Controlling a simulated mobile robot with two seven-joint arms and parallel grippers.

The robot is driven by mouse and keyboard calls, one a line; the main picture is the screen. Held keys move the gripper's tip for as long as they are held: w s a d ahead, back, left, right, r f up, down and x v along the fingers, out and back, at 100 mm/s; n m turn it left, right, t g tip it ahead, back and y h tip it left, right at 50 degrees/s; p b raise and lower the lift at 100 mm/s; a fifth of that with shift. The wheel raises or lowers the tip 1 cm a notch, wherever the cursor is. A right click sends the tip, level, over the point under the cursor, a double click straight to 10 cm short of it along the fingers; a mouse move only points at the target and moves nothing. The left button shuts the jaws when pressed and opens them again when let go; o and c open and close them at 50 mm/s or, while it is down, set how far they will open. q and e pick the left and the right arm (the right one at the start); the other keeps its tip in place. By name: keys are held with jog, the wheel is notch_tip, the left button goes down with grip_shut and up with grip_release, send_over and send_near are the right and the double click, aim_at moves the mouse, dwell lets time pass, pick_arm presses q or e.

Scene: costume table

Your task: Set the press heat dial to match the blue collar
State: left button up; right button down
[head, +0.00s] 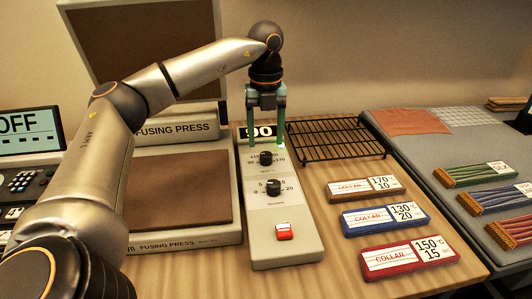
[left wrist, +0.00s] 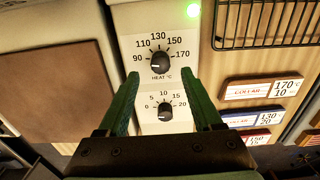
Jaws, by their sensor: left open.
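The heat dial (head: 266,158) is a black knob on the pale control panel (head: 257,221) of the press. In the left wrist view, the heat dial (left wrist: 160,62) has marks from 90 to 170; I cannot clearly read its pointer. The display (head: 259,132) seems to read 90, partly covered by my fingers. The blue collar card (head: 372,220) lies to the right and shows 130°C and 20. My left gripper (head: 267,142) points down, open and empty, just above the heat dial. Its fingers (left wrist: 163,80) stand apart on either side below the dial.
A second dial (head: 273,188) and a red button (head: 284,231) sit lower on the panel. Brown (head: 365,188) and red (head: 408,256) collar cards flank the blue one. A black wire rack (head: 335,139) is right of the panel; the fusing press (head: 180,190) is left.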

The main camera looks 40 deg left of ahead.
aim_at(266, 154)
pick_arm(q)
jog(key=shift+f, duration=2.25)
grip_shut()
